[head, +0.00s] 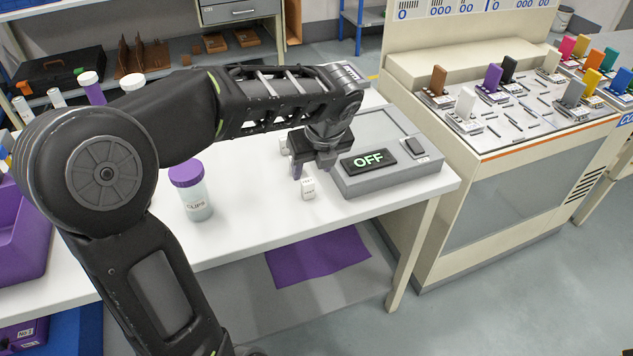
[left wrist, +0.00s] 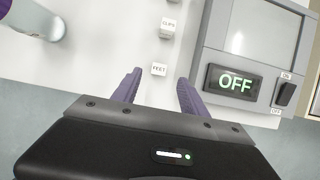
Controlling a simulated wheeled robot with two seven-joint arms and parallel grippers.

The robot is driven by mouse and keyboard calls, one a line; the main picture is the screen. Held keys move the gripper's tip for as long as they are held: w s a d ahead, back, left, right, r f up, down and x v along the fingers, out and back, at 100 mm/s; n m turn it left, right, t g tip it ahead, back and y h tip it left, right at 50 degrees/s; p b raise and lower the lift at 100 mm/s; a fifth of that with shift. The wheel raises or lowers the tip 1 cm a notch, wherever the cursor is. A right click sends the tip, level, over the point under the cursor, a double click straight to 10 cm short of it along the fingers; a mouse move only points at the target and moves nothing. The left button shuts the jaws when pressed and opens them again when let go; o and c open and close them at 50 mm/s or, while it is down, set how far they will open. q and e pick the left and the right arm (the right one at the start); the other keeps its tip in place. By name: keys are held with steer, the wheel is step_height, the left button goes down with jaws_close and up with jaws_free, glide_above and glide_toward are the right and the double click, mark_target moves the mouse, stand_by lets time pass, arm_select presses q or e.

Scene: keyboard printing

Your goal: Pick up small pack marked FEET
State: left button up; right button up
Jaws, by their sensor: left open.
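The small white pack marked FEET (left wrist: 159,69) stands on the white table, between and just beyond the fingertips of my left gripper (left wrist: 158,82) in the left wrist view. In the head view a small white pack (head: 308,189) stands just below my left gripper (head: 312,170), beside the grey device; its print is too small to read surely. My left gripper is open with purple fingers pointing down and nothing between them. I cannot tell whether a finger touches the pack. My right gripper is not in view.
A second small white pack, marked CLIPS (left wrist: 168,27), stands behind the first. A grey device with an OFF display (head: 368,159) stands close on the right. A purple-lidded jar (head: 189,190) stands to the left. The table's front edge is near.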

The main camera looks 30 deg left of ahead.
mark_target(308, 182)
arm_select(q)
steer(key=shift+f, duration=0.15)
steer(key=shift+x, duration=1.25)
steer(key=x, duration=0.5)
steer(key=shift+s+f+b, duration=0.1)
steer(key=shift+f+b, duration=0.05)
steer(key=shift+b, duration=0.2)
steer(key=shift+c, duration=0.2)
jaws_close()
